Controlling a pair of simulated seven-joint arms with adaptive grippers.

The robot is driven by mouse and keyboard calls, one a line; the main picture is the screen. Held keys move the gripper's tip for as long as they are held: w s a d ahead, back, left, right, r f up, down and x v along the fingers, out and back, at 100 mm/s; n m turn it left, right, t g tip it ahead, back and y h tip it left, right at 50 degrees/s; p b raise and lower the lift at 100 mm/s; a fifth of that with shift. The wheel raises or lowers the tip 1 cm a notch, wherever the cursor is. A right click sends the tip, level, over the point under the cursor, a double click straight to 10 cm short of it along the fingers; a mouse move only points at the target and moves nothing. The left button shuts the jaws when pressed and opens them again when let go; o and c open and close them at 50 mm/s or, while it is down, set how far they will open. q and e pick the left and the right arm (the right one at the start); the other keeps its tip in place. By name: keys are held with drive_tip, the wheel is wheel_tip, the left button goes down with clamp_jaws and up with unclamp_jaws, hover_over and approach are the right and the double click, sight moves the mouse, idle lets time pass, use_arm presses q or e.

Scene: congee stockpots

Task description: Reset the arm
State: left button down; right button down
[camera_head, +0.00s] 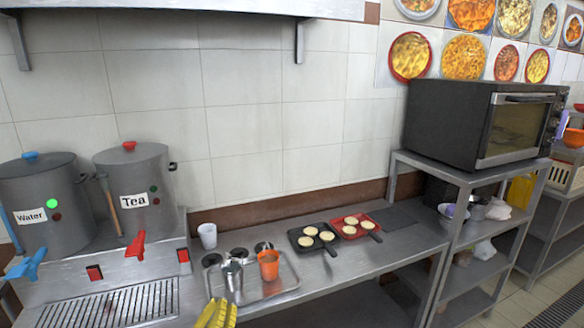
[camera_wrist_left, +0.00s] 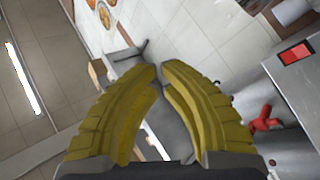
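My left gripper (camera_head: 217,314) has yellow fingers and shows at the bottom edge in the head view, in front of the counter. In the left wrist view its two fingers (camera_wrist_left: 159,74) curve together with their tips almost meeting, and nothing is held between them. The head view shows only the finger ends, below and left of a metal cup (camera_head: 233,282). My right gripper is not in view.
An orange cup (camera_head: 268,266) and the metal cup stand on a tray (camera_head: 285,283). A white cup (camera_head: 207,236) is behind. Water (camera_head: 40,205) and tea (camera_head: 140,185) pots stand left. Black (camera_head: 315,241) and red (camera_head: 354,227) pans lie right. An oven (camera_head: 470,122) is on a shelf.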

use_arm(q)
drive_tip(key=s+d+f+m+g+y, duration=0.1)
drive_tip(key=s+f+m+g, duration=0.35)
drive_tip(key=f, duration=0.35)
drive_tip(key=s+d+f+m+g, duration=0.1)
drive_tip(key=s+f+m+g, duration=0.3)
drive_tip(key=s+f+m, duration=0.3)
drive_tip(key=s+a+f+g+y, duration=0.35)
drive_tip(key=s+a+y, duration=0.2)
drive_tip(key=a, duration=0.35)
drive_tip(key=s+a+f+g+y, duration=0.2)
drive_tip(key=s+a+f+y, duration=0.25)
drive_tip(key=s+a, duration=0.3)
drive_tip(key=s+d+f+n+g+h, duration=0.1)
drive_tip(key=s+d+f+g, duration=0.15)
drive_tip(key=f, duration=1.35)
drive_tip(key=s+d+f+g+h, duration=0.1)
drive_tip(key=d+f, duration=0.2)
drive_tip(key=f, duration=1.3)
drive_tip(key=s+f+n+g+h, duration=0.2)
drive_tip(key=s+f+n, duration=0.1)
drive_tip(key=s+f, duration=1.6)
drive_tip(key=shift+s+a, duration=0.3)
drive_tip(key=shift+s, duration=0.8)
